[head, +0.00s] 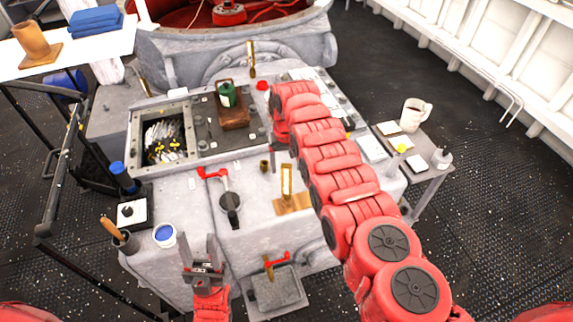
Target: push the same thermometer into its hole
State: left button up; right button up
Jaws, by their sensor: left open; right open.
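Three upright brass pieces look like thermometers, and I cannot tell which one is meant. One brass thermometer (287,181) stands at a tan wooden block (296,206) on the grey housing. Another tall brass piece (252,58) stands at the back of the housing. A short brass fitting (264,166) sits on the housing, perhaps a hole. My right gripper (273,142) is mostly hidden under its red arm, just above this fitting. My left gripper (201,246) is open and empty at the front edge.
A wooden box with a green item (230,97) and an open gear pit (166,140) are behind. A blue-topped cup (164,235) is left. A side table with a mug (413,114) is right.

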notch_tip(320, 180, up, 2)
jog(key=shift+r+p, duration=0.15)
jog(key=shift+p, duration=0.35)
notch_tip(320, 180, up, 14)
jog(key=shift+r, duration=0.25)
jog(key=shift+s+f, duration=0.1)
jog(key=shift+f, duration=0.05)
